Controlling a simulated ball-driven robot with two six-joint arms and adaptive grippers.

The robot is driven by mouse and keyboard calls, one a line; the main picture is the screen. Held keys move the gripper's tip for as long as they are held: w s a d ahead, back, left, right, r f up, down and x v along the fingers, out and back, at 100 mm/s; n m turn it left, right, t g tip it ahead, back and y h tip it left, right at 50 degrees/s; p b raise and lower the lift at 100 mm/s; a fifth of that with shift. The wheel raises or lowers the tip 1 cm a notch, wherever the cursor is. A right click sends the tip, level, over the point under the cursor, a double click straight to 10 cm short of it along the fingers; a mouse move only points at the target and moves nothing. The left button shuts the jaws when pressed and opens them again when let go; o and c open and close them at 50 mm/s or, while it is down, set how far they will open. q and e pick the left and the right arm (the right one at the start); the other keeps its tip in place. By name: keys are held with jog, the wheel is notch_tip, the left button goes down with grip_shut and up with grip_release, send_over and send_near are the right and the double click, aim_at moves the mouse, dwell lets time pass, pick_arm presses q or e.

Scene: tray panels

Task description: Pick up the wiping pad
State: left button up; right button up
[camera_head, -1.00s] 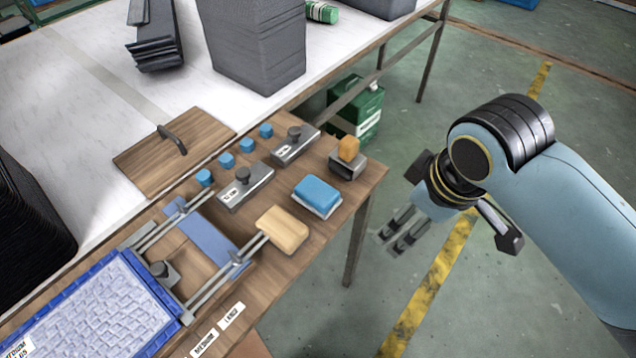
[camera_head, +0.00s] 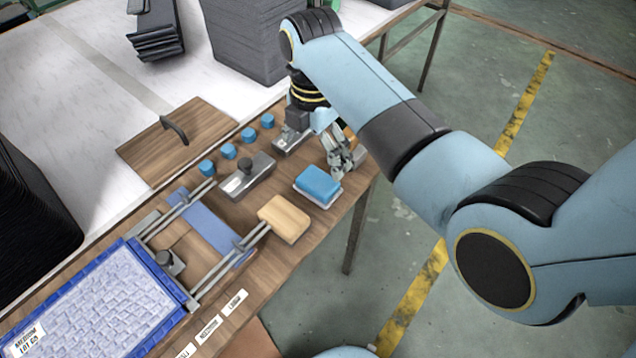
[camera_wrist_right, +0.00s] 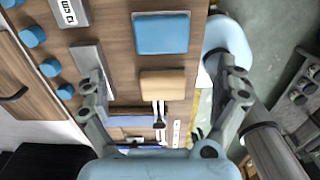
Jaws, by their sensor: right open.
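The wiping pad appears to be the blue block on a white base (camera_head: 318,186), lying on the wooden bench top near its right edge. In the right wrist view the blue pad (camera_wrist_right: 161,33) lies flat at the top, between the lines of the two fingers. My right gripper (camera_head: 343,165) is just behind and right of the pad, above the bench. Its fingers are spread and hold nothing; they also show in the wrist view (camera_wrist_right: 160,68). A tan block (camera_head: 284,218) lies in front of the pad. My left gripper is not in view.
Metal blocks with knobs (camera_head: 249,175) and several small blue pieces (camera_head: 228,152) stand left of the pad. An orange block (camera_head: 350,138) is partly hidden behind my gripper. A rail fixture (camera_head: 208,225) and a blue-rimmed tray (camera_head: 187,302) lie toward the front left.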

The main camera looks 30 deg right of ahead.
send_over(318, 180)
jog(key=f, duration=0.4)
jog(key=shift+a+f, duration=0.35)
jog(key=shift+f, duration=0.05)
jog(key=f, duration=0.3)
jog(key=f+b, duration=0.1)
jog(key=f, duration=0.1)
jog(key=shift+d+f, duration=0.1)
jog(key=shift+d, duration=0.25)
jog(key=shift+c, duration=0.3)
jog(key=c, duration=1)
jog(key=shift+c, duration=0.2)
jog(key=r, duration=0.3)
jog(key=s+r+p, duration=0.1)
jog(key=shift+d+r, duration=0.35)
jog(key=shift+r, duration=0.05)
jog(key=s+d+r, duration=0.6)
jog(key=s, duration=0.2)
jog(key=shift+s+r+p, duration=0.15)
jog(key=shift+s+p, duration=0.15)
jog(key=shift+p, duration=0.1)
